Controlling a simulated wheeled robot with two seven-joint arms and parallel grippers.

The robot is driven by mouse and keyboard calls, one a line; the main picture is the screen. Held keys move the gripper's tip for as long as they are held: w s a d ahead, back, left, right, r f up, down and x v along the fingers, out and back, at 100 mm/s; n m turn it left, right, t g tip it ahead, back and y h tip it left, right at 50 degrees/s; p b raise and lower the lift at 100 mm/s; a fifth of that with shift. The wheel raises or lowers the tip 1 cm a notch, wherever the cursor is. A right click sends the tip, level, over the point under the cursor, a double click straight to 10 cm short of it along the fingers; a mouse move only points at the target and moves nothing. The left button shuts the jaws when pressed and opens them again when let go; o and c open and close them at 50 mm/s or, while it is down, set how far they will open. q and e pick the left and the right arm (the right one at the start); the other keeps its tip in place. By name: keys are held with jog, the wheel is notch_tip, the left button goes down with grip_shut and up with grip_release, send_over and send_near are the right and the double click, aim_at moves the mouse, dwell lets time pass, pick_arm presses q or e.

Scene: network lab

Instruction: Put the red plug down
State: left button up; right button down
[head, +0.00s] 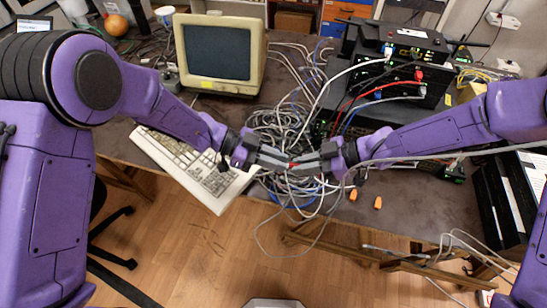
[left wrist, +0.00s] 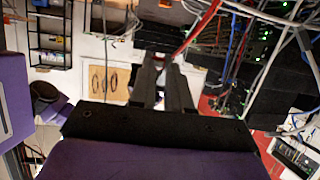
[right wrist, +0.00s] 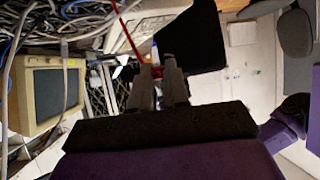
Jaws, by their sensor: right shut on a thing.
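The red plug (head: 291,165) is small and sits between my two grippers, which meet tip to tip over the cable heap in the head view. My right gripper (head: 297,164) is shut on the red plug; a bit of red shows at its fingertips in the right wrist view (right wrist: 155,72). A red cable (right wrist: 132,38) runs up from there. My left gripper (head: 286,164) has its fingertips right at the plug. A narrow gap shows between its fingers in the left wrist view, but whether they grip the plug is unclear. The fingers hide most of the plug.
A keyboard (head: 190,165) lies at the table's front left, below a beige monitor (head: 218,55). Tangled grey cables (head: 285,125) fill the middle. Black network boxes (head: 400,65) with plugged cables stand at the right. Two orange plugs (head: 378,202) lie near the front edge.

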jog(key=c, duration=1)
grip_release()
jog(key=shift+c, duration=0.2)
